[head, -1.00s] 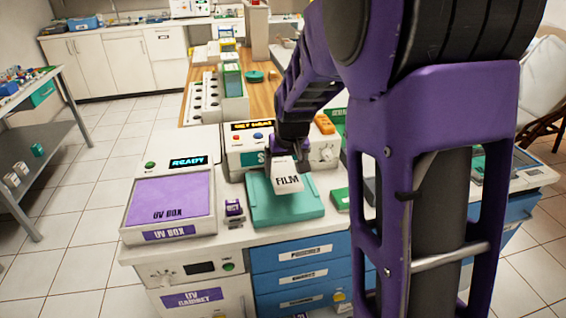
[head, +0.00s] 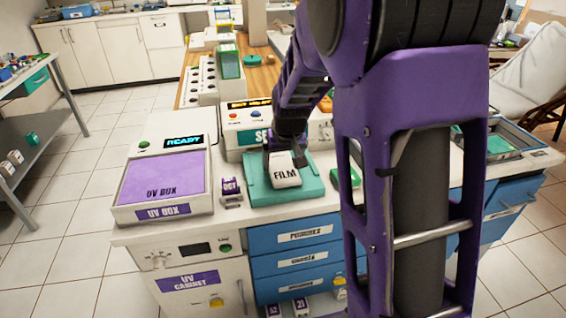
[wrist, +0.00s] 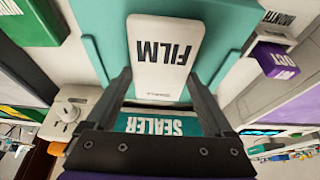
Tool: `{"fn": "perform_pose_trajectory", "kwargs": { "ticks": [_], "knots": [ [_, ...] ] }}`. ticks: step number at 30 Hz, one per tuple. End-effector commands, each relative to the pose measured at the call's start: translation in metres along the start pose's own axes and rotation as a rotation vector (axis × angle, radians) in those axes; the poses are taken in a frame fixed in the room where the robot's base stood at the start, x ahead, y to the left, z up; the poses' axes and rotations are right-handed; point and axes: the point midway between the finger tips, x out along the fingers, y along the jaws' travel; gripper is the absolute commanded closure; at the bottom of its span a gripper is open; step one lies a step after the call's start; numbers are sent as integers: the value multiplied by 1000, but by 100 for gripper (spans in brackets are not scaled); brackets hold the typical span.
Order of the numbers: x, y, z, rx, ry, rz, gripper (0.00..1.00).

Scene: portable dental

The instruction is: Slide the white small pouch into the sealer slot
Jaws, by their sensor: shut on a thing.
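The white small pouch (head: 285,176), marked FILM, is low over the teal plate (head: 262,196) in front of the sealer (head: 240,118). I cannot tell if it touches the plate. My gripper (head: 286,152) is shut on the pouch's end nearer the sealer. In the wrist view the pouch (wrist: 165,50) lies between the two dark fingers (wrist: 162,85). The sealer's teal label (wrist: 155,125) shows upside down just beyond the pouch's end. The slot itself is hidden behind my gripper.
The UV box (head: 160,185) stands left of the plate, with a small purple block (head: 230,187) between them. A green block (head: 347,175) is at the plate's right. My arm hides much of the counter's right side. Blue drawers (head: 300,262) are below the front edge.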

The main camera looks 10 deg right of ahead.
Motion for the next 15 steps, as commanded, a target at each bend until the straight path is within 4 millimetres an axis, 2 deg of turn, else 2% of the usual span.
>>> {"fn": "perform_pose_trajectory", "kwargs": {
  "ticks": [15],
  "knots": [
    [12, 0, -30, 0, -1, -1, 71]
  ]
}}
